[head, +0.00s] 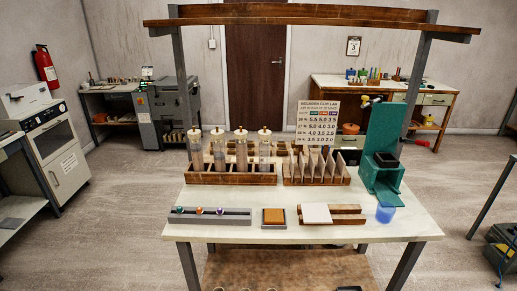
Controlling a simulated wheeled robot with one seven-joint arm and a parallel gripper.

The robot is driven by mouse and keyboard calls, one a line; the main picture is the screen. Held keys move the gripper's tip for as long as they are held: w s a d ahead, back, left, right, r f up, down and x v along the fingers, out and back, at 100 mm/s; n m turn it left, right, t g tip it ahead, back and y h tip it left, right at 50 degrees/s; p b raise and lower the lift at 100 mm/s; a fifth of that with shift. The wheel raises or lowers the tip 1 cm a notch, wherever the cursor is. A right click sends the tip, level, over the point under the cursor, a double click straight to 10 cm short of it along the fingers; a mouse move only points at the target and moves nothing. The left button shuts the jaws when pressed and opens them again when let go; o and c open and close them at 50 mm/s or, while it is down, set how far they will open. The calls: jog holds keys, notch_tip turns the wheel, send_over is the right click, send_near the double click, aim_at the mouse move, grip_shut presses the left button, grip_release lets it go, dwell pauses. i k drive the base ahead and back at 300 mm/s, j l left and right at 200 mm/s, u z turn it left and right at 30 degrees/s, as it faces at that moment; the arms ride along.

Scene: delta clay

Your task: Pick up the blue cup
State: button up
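The blue cup (386,212) is small and looks translucent. It stands at the right end of the white-topped table (225,235), near its front right corner, just in front of the green stand (385,170). My gripper is not in view, so its state and its place relative to the cup are hidden.
Left of the cup are a white tile (316,213) on a wooden holder, a tan block (273,216) and a grey rail (210,216) with small balls. Wooden racks with tall cylinders (242,150) stand behind. An overhead shelf (310,20) spans the table. Open floor (450,230) lies right.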

aim_at(385, 213)
jog(key=i+l+u, duration=0.15)
jog(key=i+u, duration=0.25)
jog(key=i, duration=0.45)
